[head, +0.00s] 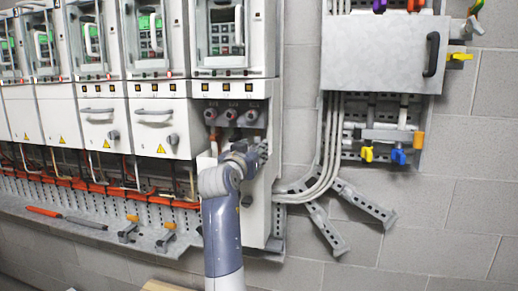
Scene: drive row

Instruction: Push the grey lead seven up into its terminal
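My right arm rises from the bottom of the head view to the open lower bay of the rightmost drive cabinet (201,88). My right gripper (262,152) is at the right side of this bay, just below a row of three round reddish-grey terminals (230,114). The gripper is small and partly hidden by its own wrist, so I cannot tell whether its fingers are open or shut. I cannot pick out grey lead seven; the wrist and gripper cover part of the bay. My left gripper is not in view.
Several grey cables (331,150) run down the wall and bend left into the cabinet's lower side. A grey box (377,52) hangs at upper right, with coloured plugs below. A ledge at left holds a red-handled tool (43,212) and clamps. The lower right wall is clear.

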